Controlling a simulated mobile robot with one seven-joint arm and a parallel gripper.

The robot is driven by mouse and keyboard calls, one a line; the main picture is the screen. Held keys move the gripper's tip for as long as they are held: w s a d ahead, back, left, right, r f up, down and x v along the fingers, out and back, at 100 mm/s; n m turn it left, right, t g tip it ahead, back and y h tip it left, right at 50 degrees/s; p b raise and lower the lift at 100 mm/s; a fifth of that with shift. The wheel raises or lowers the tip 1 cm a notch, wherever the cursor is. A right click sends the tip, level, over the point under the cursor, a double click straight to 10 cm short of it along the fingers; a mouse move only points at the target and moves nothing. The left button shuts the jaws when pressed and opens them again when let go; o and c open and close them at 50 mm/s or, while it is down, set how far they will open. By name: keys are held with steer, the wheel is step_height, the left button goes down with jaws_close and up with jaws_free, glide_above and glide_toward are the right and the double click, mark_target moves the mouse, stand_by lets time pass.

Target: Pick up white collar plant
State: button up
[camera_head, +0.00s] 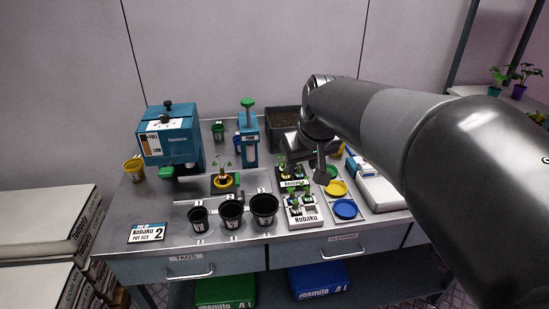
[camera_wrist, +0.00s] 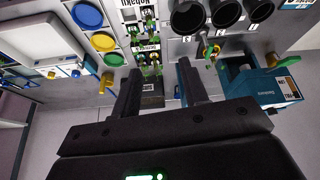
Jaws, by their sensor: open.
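My gripper (camera_head: 318,168) is open and empty, pointing down beside the seedling trays; its two fingers show in the wrist view (camera_wrist: 158,70). A white tray labelled Nobaku (camera_head: 304,219) holds several small seedlings (camera_head: 295,200) with pale parts around them, too small to tell each collar's colour. Behind it a black tray (camera_head: 294,184) holds small green plants (camera_head: 283,165), just left of my gripper. In the wrist view, the white tray (camera_wrist: 128,14) and the black tray's label (camera_wrist: 147,47) lie beyond the fingertips.
Three black pots (camera_head: 232,214) stand along the front. Yellow (camera_head: 336,187) and blue (camera_head: 345,208) discs lie right of the trays. A blue machine (camera_head: 171,135), a blue stand (camera_head: 247,138) and a dark soil bin (camera_head: 283,122) stand at the back.

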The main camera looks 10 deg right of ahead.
steer(key=w+d+f+n, duration=0.1)
steer(key=w+f, duration=0.1)
steer(key=w, duration=0.5)
steer(key=w+f+n, duration=0.1)
steer(key=w+f, duration=0.1)
steer(key=w, duration=0.6)
steer(key=y, duration=0.1)
glide_toward(284, 163)
steer(key=shift+n+g, duration=0.4)
steer(key=shift+g, duration=0.1)
steer(key=w+f, duration=0.1)
steer(key=w+a+f, duration=0.1)
steer(key=f, duration=0.1)
steer(key=shift+w+f, duration=0.15)
steer(key=shift+w, duration=0.2)
steer(key=shift+s+x, duration=0.2)
steer(key=shift+x, duration=2.45)
steer(key=shift+d+f, duration=0.1)
steer(key=shift+d, duration=0.1)
steer(key=shift+c, duration=0.4)
steer(key=c, duration=0.6)
